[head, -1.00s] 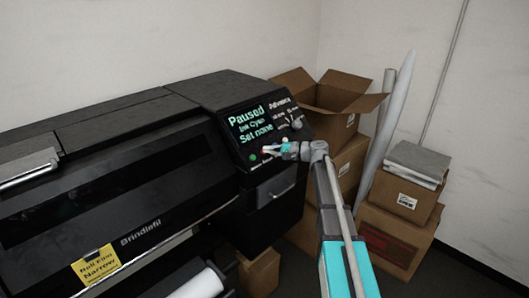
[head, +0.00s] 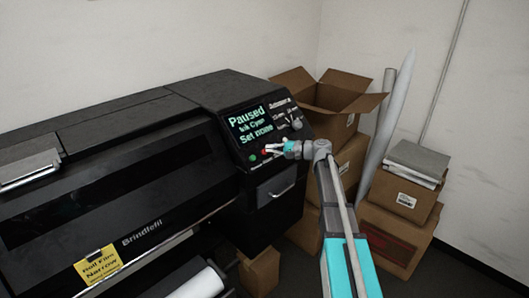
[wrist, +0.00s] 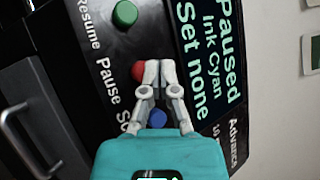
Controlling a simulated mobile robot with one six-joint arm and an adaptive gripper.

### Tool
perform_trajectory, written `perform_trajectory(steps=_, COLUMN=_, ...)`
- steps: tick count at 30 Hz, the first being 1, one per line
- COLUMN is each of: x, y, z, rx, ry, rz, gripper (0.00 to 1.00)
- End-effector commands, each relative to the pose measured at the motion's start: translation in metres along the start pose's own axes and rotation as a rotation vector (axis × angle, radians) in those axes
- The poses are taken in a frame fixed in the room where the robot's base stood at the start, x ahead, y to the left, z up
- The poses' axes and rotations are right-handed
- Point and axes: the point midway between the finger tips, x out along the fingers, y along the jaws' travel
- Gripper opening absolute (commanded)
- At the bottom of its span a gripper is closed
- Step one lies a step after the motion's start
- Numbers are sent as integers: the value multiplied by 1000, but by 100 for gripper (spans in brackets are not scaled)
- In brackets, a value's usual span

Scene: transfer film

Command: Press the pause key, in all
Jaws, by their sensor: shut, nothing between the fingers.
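The control panel (wrist: 110,60) has a green key (wrist: 124,13) beside the word Resume, a red key (wrist: 138,71) near the word Pause, and a blue key (wrist: 157,118). The panel's screen (head: 249,124) reads Paused, Ink Cyan, Set none. My gripper (wrist: 159,66) is shut and empty. In the wrist view its fingertips lie beside the red key and overlap its right edge; the frames do not settle whether they touch. In the head view the red key (head: 265,151) shows just by the fingertips. The fingers partly cover the blue key.
The panel sits on the right end of a black wide printer (head: 120,170). A grey knob (head: 296,123) is at the panel's right. Cardboard boxes (head: 400,193) and tall rolls (head: 391,115) stand right of the printer. A drawer handle (head: 282,190) is below the panel.

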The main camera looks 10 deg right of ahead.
Motion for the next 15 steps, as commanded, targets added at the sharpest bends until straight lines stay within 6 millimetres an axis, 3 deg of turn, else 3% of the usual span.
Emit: perform_trajectory(steps=15, x=-23, y=-19, z=18, rx=0, ry=1, rz=0, gripper=0)
